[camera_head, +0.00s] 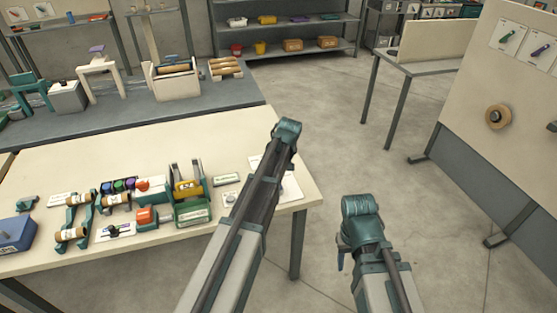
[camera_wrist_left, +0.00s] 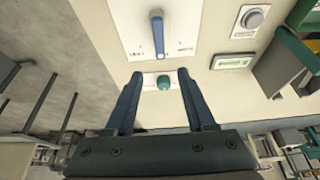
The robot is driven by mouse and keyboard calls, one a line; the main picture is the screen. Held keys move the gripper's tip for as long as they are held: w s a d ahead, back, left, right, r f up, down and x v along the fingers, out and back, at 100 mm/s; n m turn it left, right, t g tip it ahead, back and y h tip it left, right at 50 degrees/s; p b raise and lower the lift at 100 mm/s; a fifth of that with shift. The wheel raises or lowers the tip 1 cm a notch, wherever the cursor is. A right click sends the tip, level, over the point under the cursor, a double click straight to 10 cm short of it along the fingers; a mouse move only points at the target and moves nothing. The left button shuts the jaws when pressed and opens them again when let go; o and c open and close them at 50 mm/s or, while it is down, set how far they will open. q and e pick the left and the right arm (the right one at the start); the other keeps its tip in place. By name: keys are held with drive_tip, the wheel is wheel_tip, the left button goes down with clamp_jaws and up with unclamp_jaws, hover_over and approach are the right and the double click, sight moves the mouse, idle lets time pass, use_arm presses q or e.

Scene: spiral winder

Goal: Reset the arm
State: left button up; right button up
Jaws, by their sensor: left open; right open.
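My left arm reaches from the bottom over the right end of the cream table (camera_head: 110,160) in the head view; its gripper is hidden there behind the arm. In the left wrist view my left gripper (camera_wrist_left: 159,76) has its two blue fingers spread, with nothing held. A teal knob (camera_wrist_left: 163,83) on the table shows between the fingers, and I cannot tell whether they touch it. My right arm is folded beside the table, over the floor. One blue finger of my right gripper (camera_head: 341,260) shows below its wrist; the rest is hidden.
A blue-handled lever (camera_wrist_left: 158,35) on a white plate and a grey round button (camera_wrist_left: 253,18) show in the left wrist view. A green crate (camera_head: 192,213) and several small parts crowd the table's front. The floor (camera_head: 330,150) to the right is clear.

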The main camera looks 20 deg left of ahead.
use_arm(q)
drive_tip(key=shift+p+v, duration=0.6)
drive_tip(key=shift+v, duration=0.65)
drive_tip(key=s+d+m+g, duration=0.1)
drive_tip(key=s+d+m, duration=0.2)
drive_tip(key=s, duration=0.7)
drive_tip(key=s+d+f+m+g+h, duration=0.1)
drive_tip(key=s+d+m, duration=0.3)
drive_tip(key=s+d, duration=0.3)
drive_tip(key=s+d+m+g, duration=0.2)
drive_tip(key=s+d, duration=0.4)
drive_tip(key=s, duration=0.7)
drive_tip(key=shift+f+m, duration=0.35)
drive_tip(key=shift+m, duration=0.45)
drive_tip(key=shift+o, duration=0.3)
drive_tip(key=shift+s+d, duration=0.1)
